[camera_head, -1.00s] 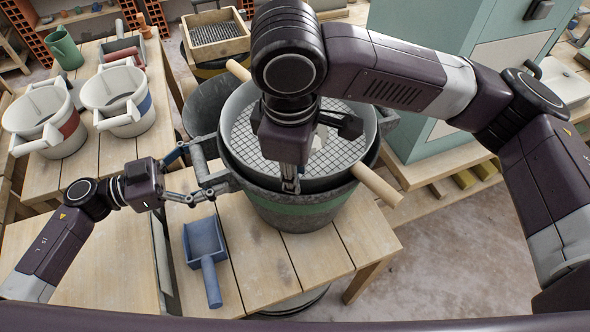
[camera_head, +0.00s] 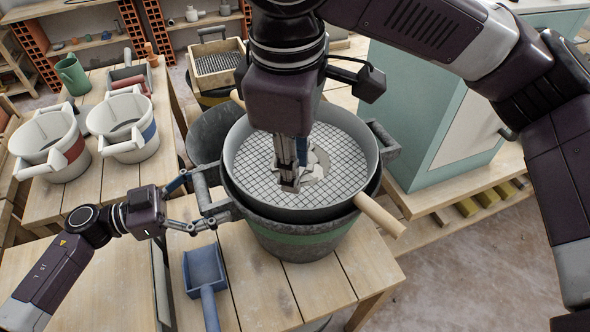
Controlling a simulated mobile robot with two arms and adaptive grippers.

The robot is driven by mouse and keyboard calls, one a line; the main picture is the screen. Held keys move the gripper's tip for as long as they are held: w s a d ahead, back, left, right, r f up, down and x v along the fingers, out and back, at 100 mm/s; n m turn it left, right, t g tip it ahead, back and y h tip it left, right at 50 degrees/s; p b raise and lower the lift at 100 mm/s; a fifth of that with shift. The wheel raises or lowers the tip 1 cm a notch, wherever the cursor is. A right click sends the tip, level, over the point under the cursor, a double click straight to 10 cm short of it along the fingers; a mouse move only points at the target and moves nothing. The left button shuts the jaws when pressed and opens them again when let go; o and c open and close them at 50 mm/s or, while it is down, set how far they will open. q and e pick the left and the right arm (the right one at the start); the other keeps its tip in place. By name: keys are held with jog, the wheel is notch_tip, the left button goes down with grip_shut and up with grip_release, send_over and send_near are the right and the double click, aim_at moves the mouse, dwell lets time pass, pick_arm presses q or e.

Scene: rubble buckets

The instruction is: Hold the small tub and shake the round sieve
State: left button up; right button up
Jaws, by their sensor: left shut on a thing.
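A round grey sieve (camera_head: 245,188) with a wire mesh sits on a dark tub with a green band (camera_head: 300,243) at the table's front. Pale rubble pieces (camera_head: 318,165) lie on the mesh. A wooden handle (camera_head: 378,215) sticks out at the sieve's front right. My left gripper (camera_head: 205,208) is shut on the tub's left handle. My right gripper (camera_head: 290,180) points down into the sieve, beside the rubble, and covers part of the mesh. I cannot tell whether its fingers are apart or hold anything.
A blue scoop (camera_head: 205,270) lies on the table left of the tub. Two white tubs, one with a red band (camera_head: 50,145) and one with a blue band (camera_head: 125,125), stand at the left. A rectangular sieve (camera_head: 215,62) is behind. A teal cabinet (camera_head: 430,120) stands right.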

pick_arm(q)
jog(key=o, duration=1.2)
jog(key=shift+c, duration=0.2)
jog(key=v, duration=1.2)
